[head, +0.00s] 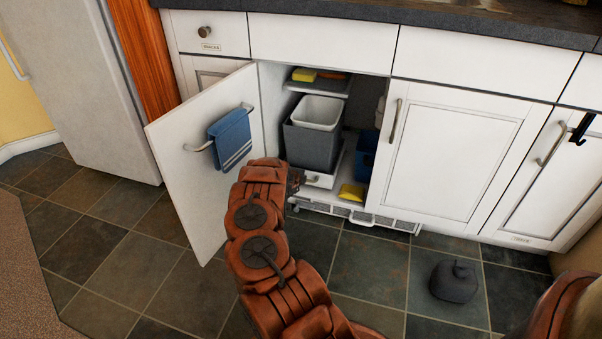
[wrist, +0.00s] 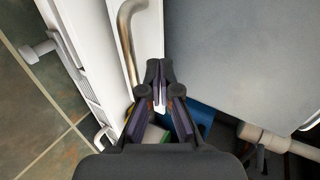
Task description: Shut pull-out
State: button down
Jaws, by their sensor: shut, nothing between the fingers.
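The pull-out (head: 325,180) is a low white tray in the open cabinet under the counter. It carries a grey bin (head: 312,146) with a white inner bucket (head: 318,112). My gripper (head: 298,178) is low in front of the bin, by the tray's front, partly hidden by my own arm. In the wrist view my gripper (wrist: 157,84) is shut and empty. A curved metal handle (wrist: 128,35) on a white panel is just left of the fingertips, and a large grey surface (wrist: 235,55), apparently the bin, fills the right. I cannot tell whether the fingers touch anything.
The cabinet door (head: 190,165) stands open at left, with a blue towel (head: 230,138) on its bar. A yellow item (head: 352,192) lies on the cabinet floor, beside a blue container (head: 367,155). A dark rounded object (head: 454,281) sits on the tiles at right.

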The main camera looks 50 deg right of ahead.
jog(key=v, duration=0.6)
jog(key=shift+a, duration=0.25)
jog(key=shift+r, duration=0.1)
